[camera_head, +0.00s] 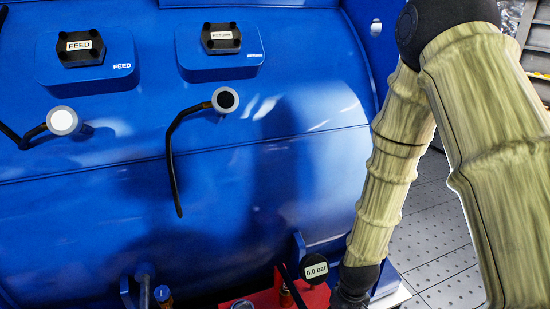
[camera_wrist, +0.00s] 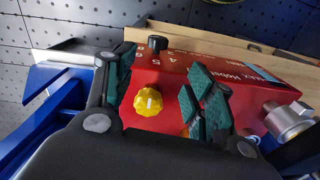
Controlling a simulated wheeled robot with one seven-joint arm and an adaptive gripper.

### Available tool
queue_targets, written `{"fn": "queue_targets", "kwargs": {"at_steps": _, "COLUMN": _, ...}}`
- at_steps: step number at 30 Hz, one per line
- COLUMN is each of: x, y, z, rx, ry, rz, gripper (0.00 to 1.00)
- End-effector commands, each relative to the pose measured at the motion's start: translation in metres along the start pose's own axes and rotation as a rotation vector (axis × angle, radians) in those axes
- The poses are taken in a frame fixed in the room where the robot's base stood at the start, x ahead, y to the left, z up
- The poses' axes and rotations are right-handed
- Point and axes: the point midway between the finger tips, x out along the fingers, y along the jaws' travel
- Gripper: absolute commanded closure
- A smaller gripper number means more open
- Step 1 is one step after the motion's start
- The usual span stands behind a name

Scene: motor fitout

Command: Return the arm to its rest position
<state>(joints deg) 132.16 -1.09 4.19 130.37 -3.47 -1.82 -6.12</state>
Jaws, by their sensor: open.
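My arm (camera_head: 385,185) in its pale ribbed sleeve bends down the right side of the head view. Its black wrist end (camera_head: 352,288) is at the bottom edge, beside the red block and the gauge; the fingers are not clear there. In the wrist view my gripper (camera_wrist: 160,80) is open, with green-padded fingers apart and nothing held. A yellow knob (camera_wrist: 149,101) on the red block (camera_wrist: 172,80) shows between the fingers, with a gap on both sides. I cannot tell how far the fingertips are above the block.
A blue motor housing (camera_head: 100,220) fills the left and middle, with FEED (camera_head: 82,46) and return (camera_head: 222,38) ports and dark hoses. A 0.0 bar gauge (camera_head: 316,268) stands near my wrist. A metal fitting (camera_wrist: 288,120) is right of the fingers. Perforated floor (camera_head: 435,235) is clear.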

Motion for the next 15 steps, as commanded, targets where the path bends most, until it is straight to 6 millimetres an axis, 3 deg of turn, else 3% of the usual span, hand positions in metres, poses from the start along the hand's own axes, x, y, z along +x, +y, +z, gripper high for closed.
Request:
{"fn": "queue_targets", "kwargs": {"at_steps": 3, "x": 0.033, "y": 0.0, "z": 0.025, "rx": 0.036, "ry": -0.006, "rz": -0.008, "gripper": 0.46}}
{"fn": "queue_targets", "kwargs": {"at_steps": 15, "x": 0.123, "y": 0.002, "z": 0.122, "rx": 0.159, "ry": -0.005, "rz": -0.006, "gripper": 0.46}}
